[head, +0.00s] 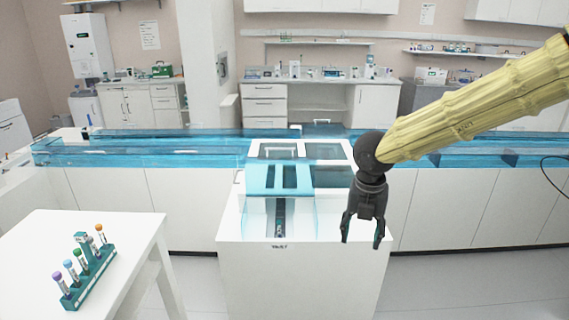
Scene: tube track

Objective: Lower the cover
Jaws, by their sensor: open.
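A clear blue cover (261,181) belongs to the unit on top of the white cabinet (300,275) in the middle. It appears raised at the back of an open bay, but its exact angle is hard to tell. A dark narrow track (280,218) runs toward the front inside the bay. My gripper (362,241) is open and empty, pointing down. In the picture it hangs to the right of the bay and is apart from the cover. Its depth relative to the cabinet is unclear.
A long blue transparent track (130,152) crosses behind the cabinet along white counters. A teal rack (89,278) with several capped tubes stands on a white table (130,228) at the left. Floor shows at the right (470,275). A back counter holds lab equipment.

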